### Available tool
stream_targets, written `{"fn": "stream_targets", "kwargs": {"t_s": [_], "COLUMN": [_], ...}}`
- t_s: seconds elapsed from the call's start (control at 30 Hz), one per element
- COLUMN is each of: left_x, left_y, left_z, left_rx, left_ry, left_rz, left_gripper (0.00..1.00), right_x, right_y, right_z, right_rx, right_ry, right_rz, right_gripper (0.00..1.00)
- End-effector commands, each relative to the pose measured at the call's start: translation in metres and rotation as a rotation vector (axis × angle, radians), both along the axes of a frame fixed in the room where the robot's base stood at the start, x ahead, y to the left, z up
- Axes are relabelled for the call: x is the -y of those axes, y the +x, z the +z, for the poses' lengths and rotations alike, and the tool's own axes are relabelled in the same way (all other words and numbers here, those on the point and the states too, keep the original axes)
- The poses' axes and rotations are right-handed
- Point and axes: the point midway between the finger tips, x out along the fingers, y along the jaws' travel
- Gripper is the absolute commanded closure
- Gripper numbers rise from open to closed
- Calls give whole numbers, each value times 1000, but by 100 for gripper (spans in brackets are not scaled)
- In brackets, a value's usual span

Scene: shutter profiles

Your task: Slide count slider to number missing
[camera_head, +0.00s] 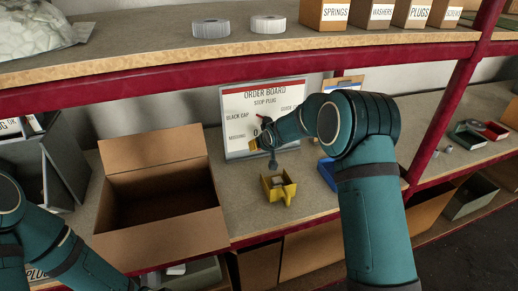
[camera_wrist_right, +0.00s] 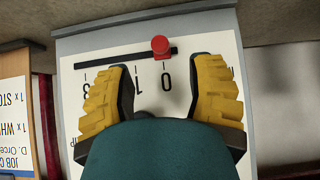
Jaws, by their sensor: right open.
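The order board (camera_head: 238,100) stands upright at the back of the lower shelf, with the words "BLACK CAP" and "MISSING" readable on its left. The right wrist view shows it upside down. There the red count slider (camera_wrist_right: 161,46) sits in a dark slot (camera_wrist_right: 120,57), beside the printed 0. A 1 and part of a 3 lie further left along the slot. My right gripper (camera_wrist_right: 160,92) is open, its yellow-padded fingers spread on either side of the 0 and 1, not touching the slider. My right arm hides part of the board in the head view. My left gripper is out of view.
An open empty cardboard box (camera_head: 150,165) stands left of the board. A small yellow bin (camera_head: 278,190) holding parts sits in front of the board, with a blue bin (camera_head: 327,172) to its right. The upper shelf edge (camera_head: 150,87) runs above. A clipboard (camera_wrist_right: 14,110) hangs beside the board.

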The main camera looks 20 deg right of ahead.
Motion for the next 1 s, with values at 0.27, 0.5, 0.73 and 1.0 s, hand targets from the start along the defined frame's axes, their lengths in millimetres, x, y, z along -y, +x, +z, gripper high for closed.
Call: {"fn": "stream_targets", "kwargs": {"t_s": [0.27,0.5,0.73,1.0], "left_x": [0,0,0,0], "left_y": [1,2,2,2], "left_z": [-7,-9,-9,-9], "left_rx": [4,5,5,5], "left_ry": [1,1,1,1], "left_rz": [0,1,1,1], "left_gripper": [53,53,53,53], "right_x": [-1,-1,-2,-2], "right_y": [34,46,47,47], "right_z": [-36,-46,-47,-47], "right_rx": [-1,1,0,1], "right_ry": [1,1,1,1], "right_rz": [-1,-1,-1,-1], "right_gripper": [46,46,46,100]}}
